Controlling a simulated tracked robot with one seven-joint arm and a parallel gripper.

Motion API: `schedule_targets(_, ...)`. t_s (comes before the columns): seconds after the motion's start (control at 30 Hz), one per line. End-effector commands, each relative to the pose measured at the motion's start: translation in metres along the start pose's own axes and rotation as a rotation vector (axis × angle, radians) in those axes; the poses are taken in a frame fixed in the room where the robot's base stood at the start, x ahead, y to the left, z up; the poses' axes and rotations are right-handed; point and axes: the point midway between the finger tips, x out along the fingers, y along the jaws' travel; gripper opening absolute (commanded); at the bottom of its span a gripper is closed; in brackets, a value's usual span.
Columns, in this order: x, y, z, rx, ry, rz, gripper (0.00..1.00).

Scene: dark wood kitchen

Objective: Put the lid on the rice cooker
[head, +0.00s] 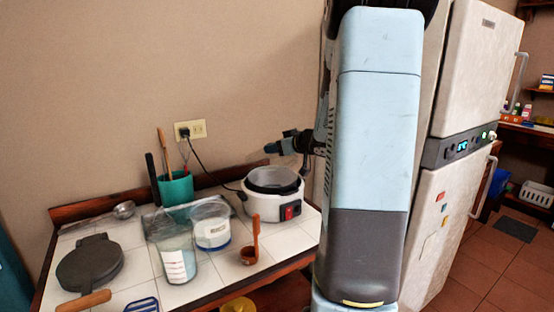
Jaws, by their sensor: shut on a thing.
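The white rice cooker (273,207) stands upright at the right end of the tiled counter, with a red switch on its front. A dark pot rim shows at its top, with a greyish round surface inside; I cannot tell whether this is the pot's inside or a cover. My gripper (277,147) is above and slightly behind the cooker in the picture, pointing left, apart from the cooker's body. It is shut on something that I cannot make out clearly. I cannot clearly pick out a lid. My arm hides the area right of the cooker.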

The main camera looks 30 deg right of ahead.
Motion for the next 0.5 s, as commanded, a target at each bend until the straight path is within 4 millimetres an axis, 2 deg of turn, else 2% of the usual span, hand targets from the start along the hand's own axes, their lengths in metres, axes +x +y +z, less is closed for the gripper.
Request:
schedule_targets(0.23, 0.01, 0.008, 0.009, 0.001, 0.0, 0.0, 0.0)
schedule_targets(0.5, 0.02, 0.008, 0.036, 0.001, -0.001, 0.0, 0.0)
